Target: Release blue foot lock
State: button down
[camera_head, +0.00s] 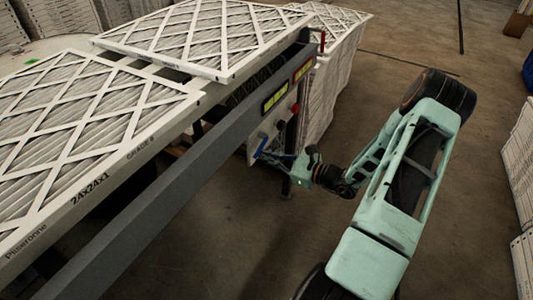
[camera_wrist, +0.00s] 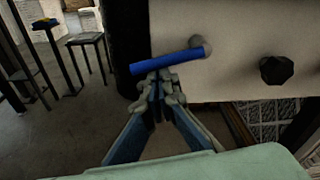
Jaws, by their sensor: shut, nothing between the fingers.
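The blue foot lock (camera_wrist: 165,62) is a blue bar lever on a pale panel in the wrist view. It slants slightly, with its right end at a round grey pivot (camera_wrist: 201,47). A small blue piece, seemingly this lever (camera_head: 261,144), shows on the conveyor's end panel in the head view. My gripper (camera_wrist: 157,79) is shut and empty, with its fingertips just below the lever's middle in the wrist view. I cannot tell whether they touch it. In the head view my gripper (camera_head: 277,157) reaches left to the panel.
A black knob (camera_wrist: 277,70) sits right of the lever. The grey conveyor rail (camera_head: 190,170) carries large boxed filters (camera_head: 95,110). A red button (camera_head: 295,109) and yellow labels (camera_head: 275,96) are above the panel. Filter stacks stand behind and at right; the floor between is open.

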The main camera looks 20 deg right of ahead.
jog(key=shift+a+r, duration=0.1)
jog(key=shift+r, duration=0.05)
dwell(0.5)
jog(key=s+d+f+b, duration=0.1)
jog(key=s+d+f, duration=0.1)
jog(key=s+d, duration=0.4)
jog(key=shift+s+f+b, duration=0.3)
jog(key=shift+s+b, duration=0.1)
jog(key=shift+s, duration=0.15)
dwell(0.4)
